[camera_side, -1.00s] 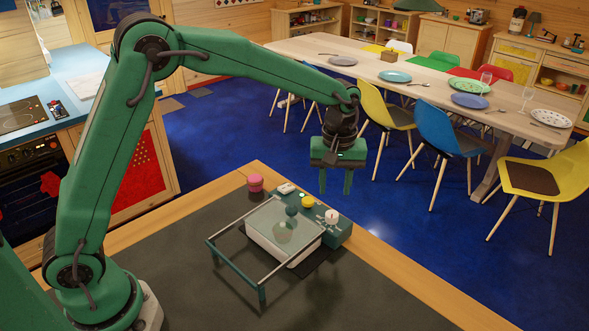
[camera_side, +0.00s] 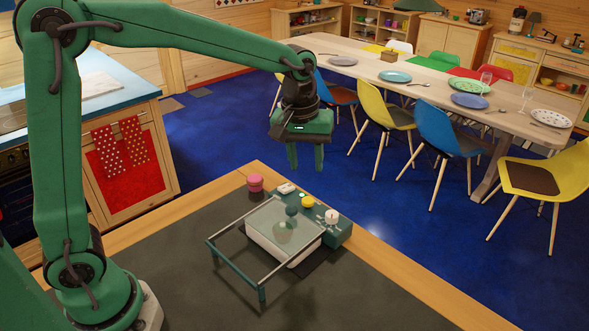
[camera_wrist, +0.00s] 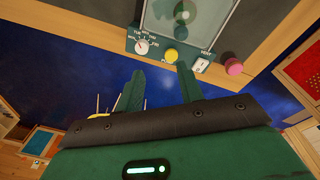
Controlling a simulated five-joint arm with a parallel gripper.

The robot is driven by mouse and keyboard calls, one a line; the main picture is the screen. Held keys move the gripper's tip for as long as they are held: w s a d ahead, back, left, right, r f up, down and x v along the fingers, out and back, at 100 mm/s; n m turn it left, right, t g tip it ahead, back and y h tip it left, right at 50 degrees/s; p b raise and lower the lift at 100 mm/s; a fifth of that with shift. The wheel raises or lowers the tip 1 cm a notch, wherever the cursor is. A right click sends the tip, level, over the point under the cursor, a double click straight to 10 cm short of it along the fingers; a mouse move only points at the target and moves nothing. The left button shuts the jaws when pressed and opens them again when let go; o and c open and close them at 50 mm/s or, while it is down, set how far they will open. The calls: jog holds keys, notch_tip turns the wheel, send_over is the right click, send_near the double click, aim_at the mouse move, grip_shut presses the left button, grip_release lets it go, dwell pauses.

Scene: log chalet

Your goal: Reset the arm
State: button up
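My gripper (camera_side: 306,166) hangs in the air above and behind the table device, fingers pointing down. In the wrist view my gripper (camera_wrist: 160,70) has its two fingers apart with nothing between them.
A pink round object (camera_side: 255,182) stands beside the device near the table's wooden edge (camera_side: 395,262). The dark table top (camera_side: 370,300) is clear at front right. A dining table (camera_side: 420,80) with chairs stands behind, and a kitchen counter (camera_side: 95,95) at left.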

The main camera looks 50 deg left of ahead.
jog(key=s+a+r+m+t, duration=0.2)
jog(key=s+a+m, duration=0.1)
jog(key=s, duration=0.7)
jog(key=s+a+r+m+t, duration=0.2)
jog(key=s+a+m, duration=0.1)
jog(key=s, duration=0.8)
jog(key=shift+a, duration=0.8)
